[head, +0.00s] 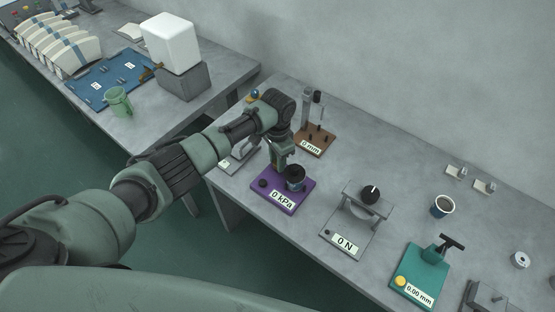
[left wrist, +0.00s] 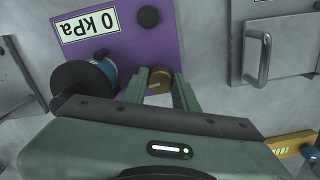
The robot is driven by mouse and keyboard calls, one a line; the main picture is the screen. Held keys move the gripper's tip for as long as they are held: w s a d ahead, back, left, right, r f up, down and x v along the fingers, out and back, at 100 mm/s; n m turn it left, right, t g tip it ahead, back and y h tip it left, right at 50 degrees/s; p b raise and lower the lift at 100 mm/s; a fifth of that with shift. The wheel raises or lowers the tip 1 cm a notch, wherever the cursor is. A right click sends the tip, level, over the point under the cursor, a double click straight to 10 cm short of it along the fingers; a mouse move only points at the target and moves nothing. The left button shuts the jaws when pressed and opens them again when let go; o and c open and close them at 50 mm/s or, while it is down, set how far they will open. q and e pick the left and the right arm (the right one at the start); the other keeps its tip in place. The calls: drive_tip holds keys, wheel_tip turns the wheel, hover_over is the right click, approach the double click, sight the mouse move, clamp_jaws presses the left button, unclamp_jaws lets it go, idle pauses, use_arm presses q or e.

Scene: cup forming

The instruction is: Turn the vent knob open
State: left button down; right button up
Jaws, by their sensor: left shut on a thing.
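The purple pressure fixture (head: 266,196) stands on the grey bench with a "0 kPa" label on its front. A black knob (head: 263,183) and a dark round cup-like part (head: 295,178) are on it. In the left wrist view the purple plate (left wrist: 150,42) shows the black knob (left wrist: 149,16), the black-topped blue part and a brass knob (left wrist: 158,80), which looks like the vent knob. My left gripper (head: 280,167) is at the fixture's back edge, its fingers (left wrist: 159,88) shut on the brass knob. The brass knob is hidden in the head view. My right gripper is not in view.
A grey stand (head: 368,205) labelled "0 N", a brown-based gauge (head: 318,140), and a teal fixture (head: 420,272) stand nearby. A dark-filled cup (head: 442,206) is further right. A grey plate with a handle (left wrist: 258,55) is close beside the gripper.

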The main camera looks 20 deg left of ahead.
use_arm(q)
drive_tip(key=shift+m, duration=0.7)
drive_tip(key=c, duration=1.1)
unclamp_jaws()
drive_tip(key=shift+r+b, duration=0.55)
drive_tip(key=shift+r, duration=3.4)
drive_tip(key=shift+f, duration=0.1)
